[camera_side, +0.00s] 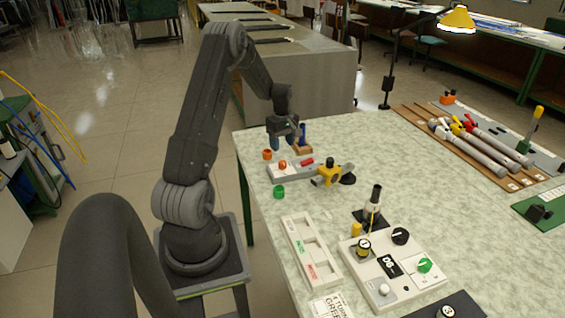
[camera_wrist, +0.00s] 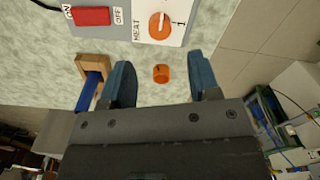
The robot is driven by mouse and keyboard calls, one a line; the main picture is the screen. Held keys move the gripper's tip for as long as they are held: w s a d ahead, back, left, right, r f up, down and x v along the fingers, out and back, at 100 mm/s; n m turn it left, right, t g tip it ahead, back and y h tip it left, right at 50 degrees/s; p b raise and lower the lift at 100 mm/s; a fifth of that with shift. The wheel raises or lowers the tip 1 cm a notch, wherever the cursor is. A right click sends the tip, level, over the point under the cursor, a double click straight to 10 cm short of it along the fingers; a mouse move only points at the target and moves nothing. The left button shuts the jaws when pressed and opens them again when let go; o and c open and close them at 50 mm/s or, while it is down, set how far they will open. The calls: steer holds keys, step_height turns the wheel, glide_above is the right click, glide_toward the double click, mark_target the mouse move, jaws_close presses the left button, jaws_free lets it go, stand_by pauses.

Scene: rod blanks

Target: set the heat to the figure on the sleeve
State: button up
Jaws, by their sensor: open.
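The heat control is an orange knob (camera_wrist: 159,26) on a white panel (camera_wrist: 205,8) marked HEAT, with a white pointer line and a "1" beside it. In the side view the orange knob (camera_side: 283,165) sits at the panel's left part. An orange sleeve (camera_wrist: 161,73) stands on the table just off the panel; it also shows in the side view (camera_side: 267,154). A small dark mark on it is too small to read. My gripper (camera_wrist: 161,62) is open and empty, its blue fingers either side of the sleeve in the picture. In the side view my gripper (camera_side: 287,140) hangs above the table's far left corner.
A red ON/OFF switch (camera_wrist: 91,16) is on the same panel. A wooden block (camera_wrist: 94,63) with a blue rod (camera_wrist: 88,92) stands close by. A green ring (camera_side: 279,191) and yellow clamp (camera_side: 328,175) are near the panel. A second control panel (camera_side: 390,272) is nearer the camera.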

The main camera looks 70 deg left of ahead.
mark_target(283, 162)
step_height(283, 162, down, 8)
steer(key=shift+f, duration=0.1)
stand_by(0.4)
steer(key=c, duration=0.9)
